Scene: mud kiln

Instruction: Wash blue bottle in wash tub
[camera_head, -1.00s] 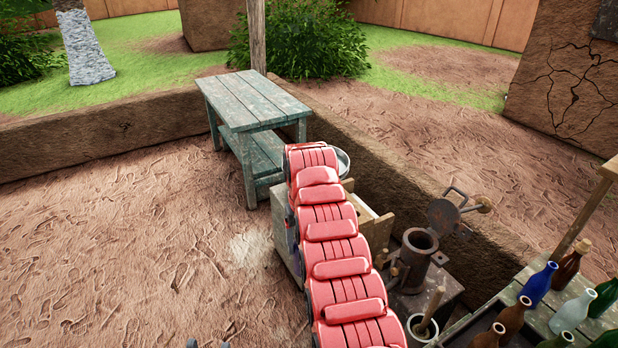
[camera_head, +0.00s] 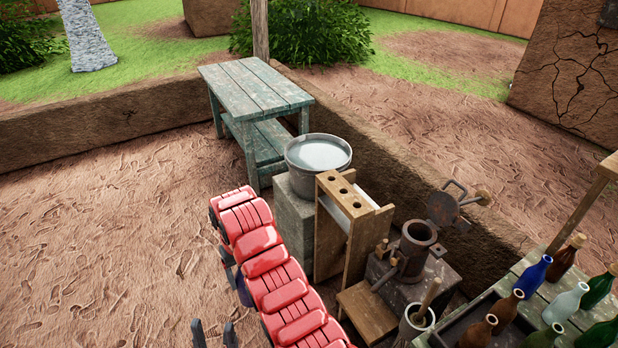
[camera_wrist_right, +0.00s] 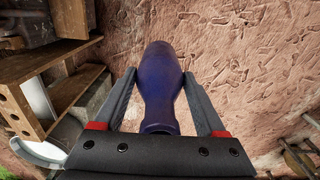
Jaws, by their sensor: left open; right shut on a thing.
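The wash tub (camera_head: 290,165) is a round grey metal tub with pale water, standing on a stone block beside the green table. A dark blue bottle (camera_wrist_right: 163,85) is held between the two fingers of my right gripper (camera_wrist_right: 165,90) in the right wrist view, over bare ground. In the head view my red right arm lies left of the tub, its gripper mostly hidden behind the arm, so the held bottle is not clear there. My left gripper (camera_head: 214,332) is open and empty at the bottom edge. Another blue bottle (camera_head: 533,276) stands on the right table.
A wooden rack (camera_head: 338,220) with holes stands right in front of the tub. A metal press (camera_head: 415,250) and a pot (camera_head: 415,322) are right of it. Several bottles stand on the right table. The ground at left is clear.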

